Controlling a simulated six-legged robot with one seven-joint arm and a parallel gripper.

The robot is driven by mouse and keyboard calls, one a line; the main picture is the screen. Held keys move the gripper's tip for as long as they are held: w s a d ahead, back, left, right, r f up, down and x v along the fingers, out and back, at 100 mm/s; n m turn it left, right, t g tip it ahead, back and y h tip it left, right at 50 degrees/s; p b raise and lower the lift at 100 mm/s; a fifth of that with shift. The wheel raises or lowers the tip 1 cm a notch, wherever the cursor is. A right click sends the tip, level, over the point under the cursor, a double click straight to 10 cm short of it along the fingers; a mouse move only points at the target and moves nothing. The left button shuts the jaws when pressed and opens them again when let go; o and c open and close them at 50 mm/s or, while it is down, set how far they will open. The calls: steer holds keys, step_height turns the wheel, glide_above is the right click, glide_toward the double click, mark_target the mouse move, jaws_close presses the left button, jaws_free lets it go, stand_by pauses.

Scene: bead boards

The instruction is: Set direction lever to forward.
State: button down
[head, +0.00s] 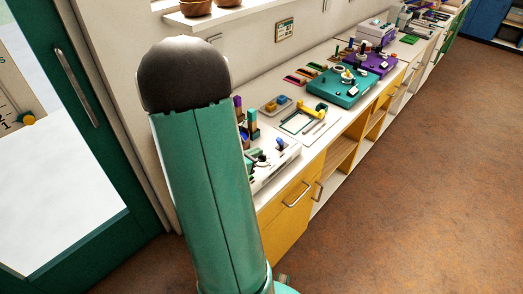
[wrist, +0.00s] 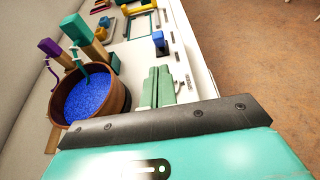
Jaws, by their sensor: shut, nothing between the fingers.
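A white board (head: 288,158) sits on the near end of the counter in the head view, partly hidden behind my arm. A blue-topped lever (head: 280,142) stands on it, with a round black-and-white part beside it. The blue lever also shows in the wrist view (wrist: 159,41), beyond my fingertips. I cannot read labels to tell whether it is the direction lever or which way is forward. My gripper (wrist: 159,72) is shut and empty over the white board, with its pale green fingers side by side. The blue lever is apart from the fingers.
A brown bowl of blue beads (wrist: 88,100) stands left of my gripper, with teal and purple-topped blocks behind it. Farther along the counter are a yellow-handled tool (head: 312,108), a teal board (head: 343,88) and a purple board (head: 377,64). The floor right is clear.

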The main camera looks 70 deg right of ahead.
mark_target(280, 138)
steer(key=x, duration=0.8)
steer(key=shift+s+d+f, duration=0.2)
steer(key=shift+d, duration=0.1)
steer(key=shift+s+d+r+t+y, duration=0.1)
steer(key=shift+d+r+t+y, duration=0.3)
steer(key=shift+y, duration=0.3)
steer(key=shift+s+d+r+y, duration=0.1)
steer(key=shift+d+r+y, duration=0.05)
steer(key=shift+r+y, duration=0.3)
steer(key=shift+s+d+r+t+y, duration=0.25)
steer(key=shift+d+t+y, duration=0.15)
steer(key=shift+y, duration=0.4)
steer(key=shift+s+d+r+t+y, duration=0.25)
steer(key=shift+d+y, duration=0.2)
steer(key=shift+y, duration=0.3)
steer(key=shift+w, duration=0.15)
steer(key=shift+r, duration=0.75)
